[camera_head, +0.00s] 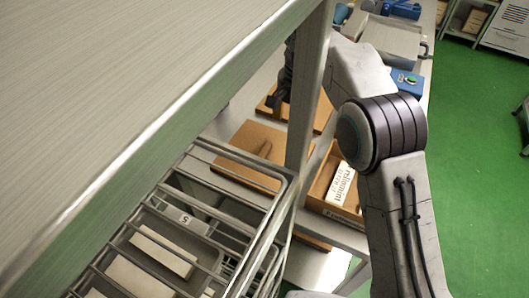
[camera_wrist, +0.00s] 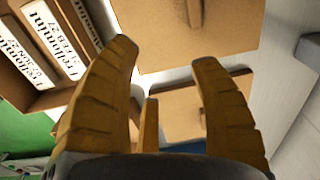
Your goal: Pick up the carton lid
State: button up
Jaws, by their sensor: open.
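Two flat brown panels that look like carton lids, each with a raised strip, lie on the grey table beneath the shelf. The nearer lid (camera_head: 232,158) is left of the open carton; the farther lid (camera_head: 318,118) is partly hidden by the shelf post. In the wrist view, one lid (camera_wrist: 158,48) fills the top middle, and another lid (camera_wrist: 177,103) shows between and behind my fingers. I cannot tell which one the task means. My gripper (camera_wrist: 163,58) is open, its yellow-brown fingers apart with nothing between them. In the head view my gripper (camera_head: 276,102) is partly hidden behind the post.
An open carton (camera_head: 333,211) holds white labelled packs (camera_head: 342,185); it also shows in the wrist view (camera_wrist: 88,20). A shelf (camera_head: 130,80) and its post (camera_head: 308,95) stand close to my arm. A wire rack (camera_head: 279,222) is in front.

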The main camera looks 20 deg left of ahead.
send_over(269, 145)
jog(key=d, duration=0.1)
notch_tip(269, 145, down, 3)
jog(key=shift+a+f, duration=0.4)
jog(key=shift+f, duration=3.85)
grip_shut()
